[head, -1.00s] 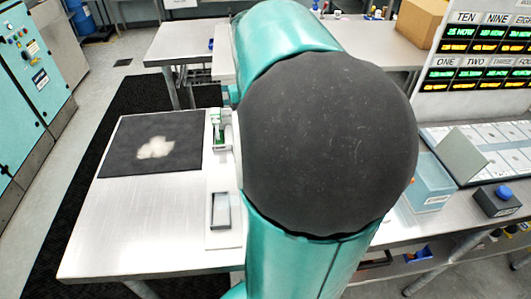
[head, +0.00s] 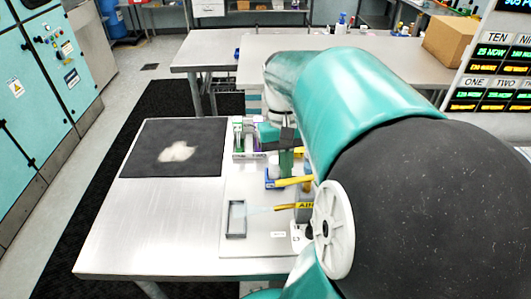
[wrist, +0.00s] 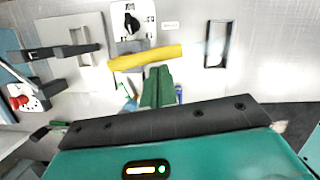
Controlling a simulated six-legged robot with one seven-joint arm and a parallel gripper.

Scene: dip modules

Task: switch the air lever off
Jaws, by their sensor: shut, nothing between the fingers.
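A yellow bar with AIR lettering (head: 306,206) lies across the pale plate, left of my arm in the head view. A faint bluish streak runs from its left end toward a slotted frame (head: 236,217). A second yellow bar (head: 295,182) sits just beyond it, beside a blue part (head: 272,178). A yellow bar (wrist: 145,57) also shows in the wrist view, just above my fingertips. My gripper (head: 287,168) is shut and empty, pointing down over the second bar. Its green fingers (wrist: 158,88) show in the wrist view; contact cannot be told.
A white plate with a black knob (wrist: 133,25) stands close to the yellow bar. The slotted frame also shows in the wrist view (wrist: 216,45). A red button (wrist: 20,102) is at the left there. A black mat (head: 140,155) and bare table lie left in the head view.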

